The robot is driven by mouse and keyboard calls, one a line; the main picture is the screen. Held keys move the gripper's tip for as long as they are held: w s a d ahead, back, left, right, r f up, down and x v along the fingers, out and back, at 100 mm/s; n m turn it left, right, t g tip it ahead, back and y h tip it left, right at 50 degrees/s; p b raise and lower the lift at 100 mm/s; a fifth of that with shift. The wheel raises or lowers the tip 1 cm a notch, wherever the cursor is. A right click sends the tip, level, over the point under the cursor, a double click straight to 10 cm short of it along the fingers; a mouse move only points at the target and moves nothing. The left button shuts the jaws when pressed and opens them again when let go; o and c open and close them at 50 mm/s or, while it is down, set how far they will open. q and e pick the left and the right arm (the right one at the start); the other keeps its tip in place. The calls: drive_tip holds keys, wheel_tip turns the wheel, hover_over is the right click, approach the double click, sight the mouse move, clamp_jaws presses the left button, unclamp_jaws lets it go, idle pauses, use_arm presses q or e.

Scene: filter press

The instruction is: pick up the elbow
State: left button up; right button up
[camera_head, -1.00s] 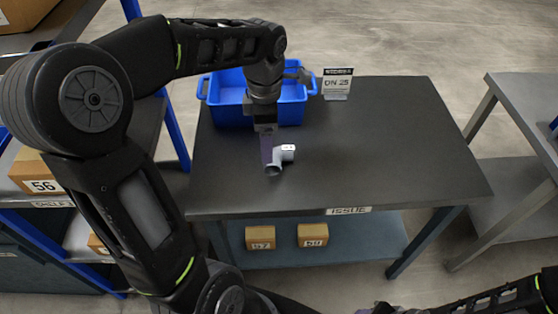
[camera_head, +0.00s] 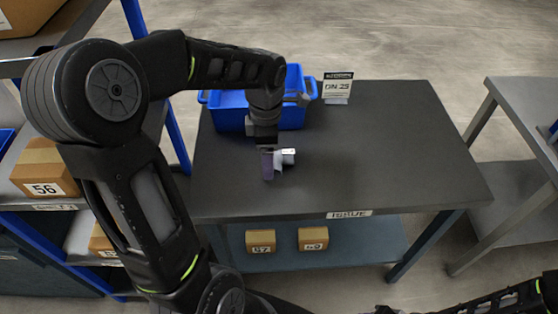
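The elbow (camera_head: 288,156) is a small light-grey pipe fitting on the dark tabletop, in front of the blue bin. My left gripper (camera_head: 269,166) points down at it from above. A purplish finger covers the elbow's left part, and the elbow's right end shows beside it. The far finger is hidden, so I cannot tell whether the fingers are closed on the elbow. Of my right gripper (camera_head: 386,309), only a sliver shows at the bottom edge, and its fingers cannot be made out.
The dark table (camera_head: 400,150) has free room to the right of the elbow. The blue bin (camera_head: 232,117) stands behind my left gripper. A DN 25 sign (camera_head: 338,88) stands at the back edge. Boxes sit on the shelf below, and a shelf rack (camera_head: 130,15) is at the left.

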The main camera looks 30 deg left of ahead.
use_arm(q)
drive_tip(key=shift+f, duration=1.4)
drive_tip(key=c, duration=1.4)
